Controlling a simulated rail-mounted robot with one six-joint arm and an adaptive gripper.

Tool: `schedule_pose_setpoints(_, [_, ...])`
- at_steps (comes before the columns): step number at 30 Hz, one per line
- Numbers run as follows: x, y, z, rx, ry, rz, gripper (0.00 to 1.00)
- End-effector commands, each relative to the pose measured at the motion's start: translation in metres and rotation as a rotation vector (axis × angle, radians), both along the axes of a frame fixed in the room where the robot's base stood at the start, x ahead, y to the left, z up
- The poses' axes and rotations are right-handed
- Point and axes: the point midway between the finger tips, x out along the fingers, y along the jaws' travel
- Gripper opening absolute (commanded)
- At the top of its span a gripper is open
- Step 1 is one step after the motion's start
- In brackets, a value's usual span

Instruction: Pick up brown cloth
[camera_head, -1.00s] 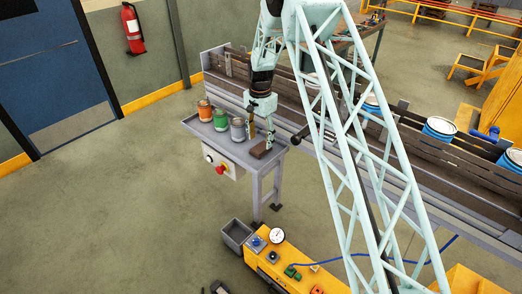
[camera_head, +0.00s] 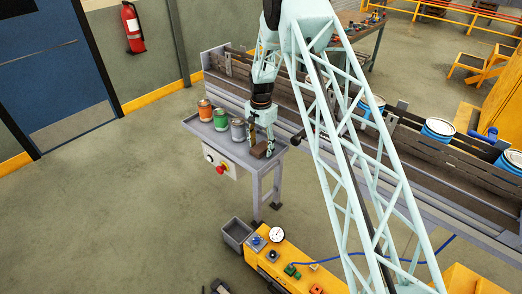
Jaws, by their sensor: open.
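The brown cloth (camera_head: 258,150) is a small dark brown folded block on the right part of the grey side table (camera_head: 192,126). My gripper (camera_head: 261,146) points down at the cloth, with its fingers around or just over it. The gripper is open. One finger shows on the right side of the cloth and partly covers it. Whether the fingers touch the cloth is too small to tell.
A control box with a red button (camera_head: 220,169) hangs on the table's front. A conveyor (camera_head: 450,165) with blue cans runs behind.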

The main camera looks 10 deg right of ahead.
Motion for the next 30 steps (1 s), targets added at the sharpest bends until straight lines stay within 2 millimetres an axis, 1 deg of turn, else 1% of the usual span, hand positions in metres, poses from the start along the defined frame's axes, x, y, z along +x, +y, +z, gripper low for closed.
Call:
schedule_pose_setpoints(8, [0.0, 0.0, 0.0002, 0.0, 0.0, 0.0, 0.52])
schedule_pose_setpoints(16, [0.0, 0.0, 0.0001, 0.0, 0.0, 0.0, 0.27])
schedule_pose_setpoints(26, [0.0001, 0.0001, 0.0007, 0.0, 0.0, 0.0, 0.27])
schedule_pose_setpoints(30, [0.0004, 0.0, 0.0041, 0.0, -0.001, 0.0, 0.27])
